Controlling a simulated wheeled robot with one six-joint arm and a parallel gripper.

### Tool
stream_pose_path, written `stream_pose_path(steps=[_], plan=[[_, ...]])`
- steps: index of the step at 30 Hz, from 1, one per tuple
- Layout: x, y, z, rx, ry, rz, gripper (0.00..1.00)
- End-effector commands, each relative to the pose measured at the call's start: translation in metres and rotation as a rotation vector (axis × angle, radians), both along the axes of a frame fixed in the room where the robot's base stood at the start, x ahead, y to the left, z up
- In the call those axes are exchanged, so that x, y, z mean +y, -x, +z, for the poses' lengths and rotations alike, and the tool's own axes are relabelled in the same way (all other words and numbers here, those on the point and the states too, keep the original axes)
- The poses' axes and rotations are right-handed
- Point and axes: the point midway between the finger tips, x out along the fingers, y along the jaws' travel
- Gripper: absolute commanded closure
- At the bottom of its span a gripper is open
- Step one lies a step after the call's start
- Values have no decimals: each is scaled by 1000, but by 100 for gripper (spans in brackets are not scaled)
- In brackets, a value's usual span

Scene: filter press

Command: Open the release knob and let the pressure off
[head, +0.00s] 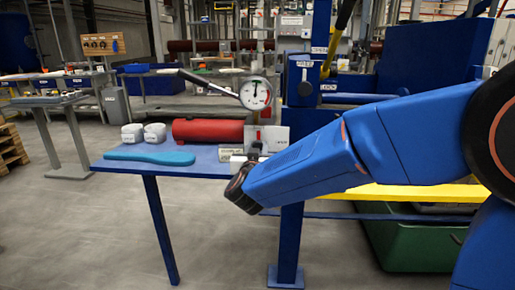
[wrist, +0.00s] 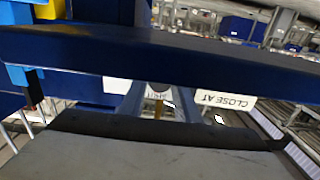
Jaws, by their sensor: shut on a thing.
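The pump has a red cylinder (head: 208,130) lying on the blue bench, with a pale labelled plate (head: 272,138) at its right end. A round white gauge (head: 256,94) stands above it, its needle pointing about straight up. My gripper (head: 254,153) is at the front of the plate, partly hidden by my own wrist. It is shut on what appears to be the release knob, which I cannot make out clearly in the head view. In the wrist view a small dark round part (wrist: 158,87) shows near the middle, above a yellowish stem.
A dark pump lever (head: 207,82) slants up left from the gauge. The blue press frame stands right; a blue bar (wrist: 160,50) crosses the wrist view.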

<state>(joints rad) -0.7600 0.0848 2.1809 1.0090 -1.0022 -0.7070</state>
Motion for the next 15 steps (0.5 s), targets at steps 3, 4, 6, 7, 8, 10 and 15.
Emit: stream_pose_path(steps=[3,4,6,7,8,10,15], plan=[[0,0,0,-1,-29,0,93],[0,0,0,-1,-44,0,93],[-1,0,0,-3,-92,0,93],[-1,0,0,-4,-113,0,93],[-1,0,0,-5,-135,0,93],[-1,0,0,-6,-183,0,93],[-1,0,0,-9,-254,0,93]])
